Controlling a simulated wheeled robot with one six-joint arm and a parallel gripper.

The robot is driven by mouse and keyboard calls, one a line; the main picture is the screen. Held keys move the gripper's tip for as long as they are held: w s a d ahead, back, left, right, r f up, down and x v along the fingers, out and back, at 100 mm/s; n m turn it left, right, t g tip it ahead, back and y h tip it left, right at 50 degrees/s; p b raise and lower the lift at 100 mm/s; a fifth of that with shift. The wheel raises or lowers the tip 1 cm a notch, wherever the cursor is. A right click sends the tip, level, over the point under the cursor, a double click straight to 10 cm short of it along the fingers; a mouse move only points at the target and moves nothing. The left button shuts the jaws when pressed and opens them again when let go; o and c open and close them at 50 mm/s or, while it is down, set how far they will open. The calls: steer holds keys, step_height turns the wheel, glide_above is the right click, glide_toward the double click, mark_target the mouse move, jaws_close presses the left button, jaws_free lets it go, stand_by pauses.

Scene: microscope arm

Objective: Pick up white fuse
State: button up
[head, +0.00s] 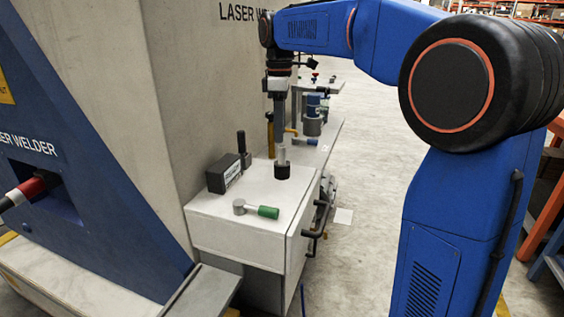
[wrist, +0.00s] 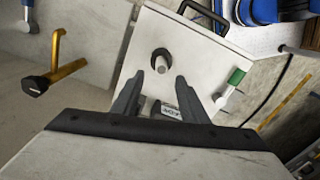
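A short pale cylinder with a black collar, which looks like the white fuse (head: 282,156), stands upright on top of the white cabinet (head: 230,229). In the wrist view the fuse (wrist: 161,61) is seen from above, just beyond the fingertips and roughly centred between them. My gripper (head: 280,136) points down above the fuse, with its tips close over it. In the wrist view my gripper (wrist: 160,76) is open, its two grey fingers apart with nothing held between them.
A black labelled block (head: 223,174) and an upright black handle (head: 242,150) stand to the left. A green-handled tool (head: 257,210) lies in front. A blue-and-grey device (head: 313,117) stands farther back. The cabinet top's right edge drops to the floor.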

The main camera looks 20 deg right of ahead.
mark_target(282, 146)
steer(key=shift+s+d+f, duration=0.1)
steer(key=shift+d+f, duration=0.05)
steer(key=shift+f, duration=1.6)
steer(key=shift+s+d+f, duration=0.1)
steer(key=shift+d+f, duration=0.05)
steer(key=shift+f, duration=1.6)
steer(key=shift+c, duration=0.6)
jaws_close()
